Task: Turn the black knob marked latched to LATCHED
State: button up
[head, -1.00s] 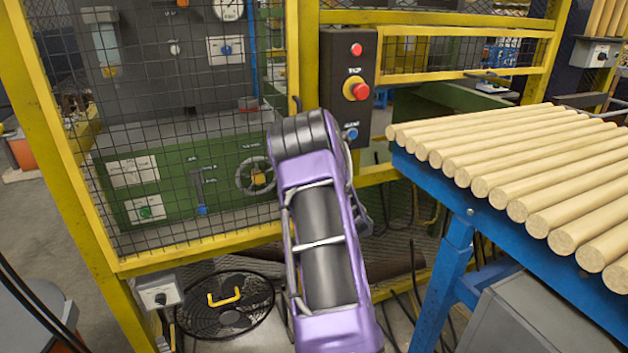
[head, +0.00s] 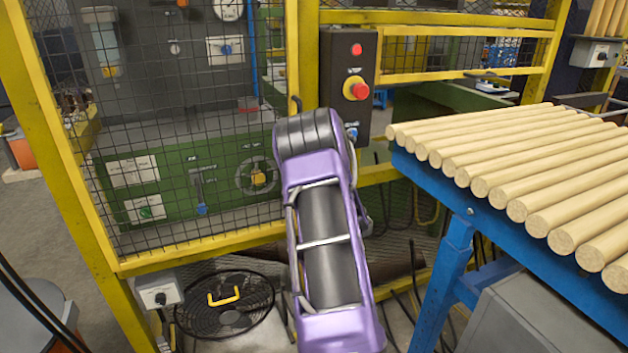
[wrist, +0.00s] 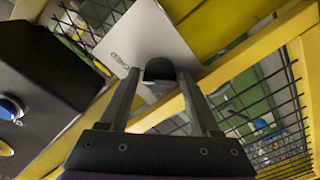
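A black knob (wrist: 160,69) shows in the wrist view on a pale plate (wrist: 143,35) lettered "CHED", the rest of the word being hidden or cut off. The plate sits against yellow framework. My gripper (wrist: 159,75) is open, with one finger on each side of the knob and narrow gaps visible. I cannot tell whether the fingertips reach fully around it or stop just short. The knob's pointer direction is not readable. In the head view my purple arm hides the knob and my gripper.
A black control box (head: 338,95) with a red emergency button (head: 358,91) stands just beyond my arm; its blue button (wrist: 10,108) shows in the wrist view. Yellow mesh fencing (head: 200,245) is on the left. A blue table (head: 460,235) with wooden rods (head: 520,165) is on the right.

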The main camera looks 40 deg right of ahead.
jog(key=v, duration=1.7)
jog(key=shift+s, duration=0.25)
jog(key=shift+d, duration=0.1)
